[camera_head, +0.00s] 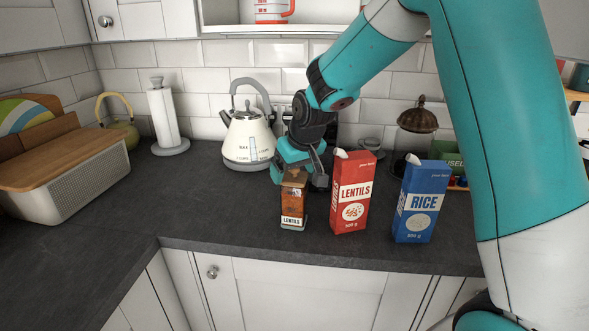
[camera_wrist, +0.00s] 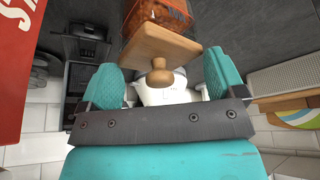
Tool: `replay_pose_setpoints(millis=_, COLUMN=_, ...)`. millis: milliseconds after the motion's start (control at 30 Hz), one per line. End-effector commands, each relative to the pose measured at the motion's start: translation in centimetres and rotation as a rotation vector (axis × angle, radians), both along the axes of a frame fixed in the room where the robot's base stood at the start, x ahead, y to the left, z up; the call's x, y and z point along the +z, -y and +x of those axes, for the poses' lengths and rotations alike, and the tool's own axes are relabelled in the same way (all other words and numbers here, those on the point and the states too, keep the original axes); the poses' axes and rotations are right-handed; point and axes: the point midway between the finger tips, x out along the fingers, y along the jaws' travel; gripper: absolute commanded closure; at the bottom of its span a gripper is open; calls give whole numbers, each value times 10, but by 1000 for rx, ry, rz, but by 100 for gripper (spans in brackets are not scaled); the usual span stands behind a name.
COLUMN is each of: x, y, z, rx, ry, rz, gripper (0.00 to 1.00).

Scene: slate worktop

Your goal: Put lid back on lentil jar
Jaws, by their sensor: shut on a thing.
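The lentil jar (camera_head: 292,205) stands upright on the worktop, with orange-brown contents and a LENTILS label. It also shows at the top of the wrist view (camera_wrist: 160,16). The square wooden lid (camera_wrist: 158,48) has a round knob facing my wrist camera. In the head view the lid (camera_head: 294,179) is at the jar's mouth, partly hidden by my gripper. My gripper (camera_wrist: 162,78) is shut on the lid, with one teal finger at each side. In the head view my gripper (camera_head: 297,172) is directly above the jar. I cannot tell whether the lid is fully seated.
A red lentils box (camera_head: 352,195) stands close to the right of the jar. A blue rice box (camera_head: 421,202) is farther right. A cream kettle (camera_head: 247,138) stands behind, left of my gripper. The worktop (camera_head: 170,210) left of the jar is clear up to a bread bin (camera_head: 85,185).

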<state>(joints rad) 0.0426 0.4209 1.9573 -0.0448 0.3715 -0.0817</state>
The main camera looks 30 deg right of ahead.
Motion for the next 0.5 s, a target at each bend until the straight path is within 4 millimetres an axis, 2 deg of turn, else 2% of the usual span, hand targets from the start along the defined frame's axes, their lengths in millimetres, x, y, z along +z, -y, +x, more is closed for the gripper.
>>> replay_pose_setpoints(millis=433, x=0, y=0, z=0, rx=0, ry=0, rz=0, gripper=34)
replay_pose_setpoints(millis=467, x=0, y=0, z=0, rx=0, ry=0, rz=0, gripper=7)
replay_pose_setpoints(millis=500, x=0, y=0, z=0, rx=0, ry=0, rz=0, gripper=0)
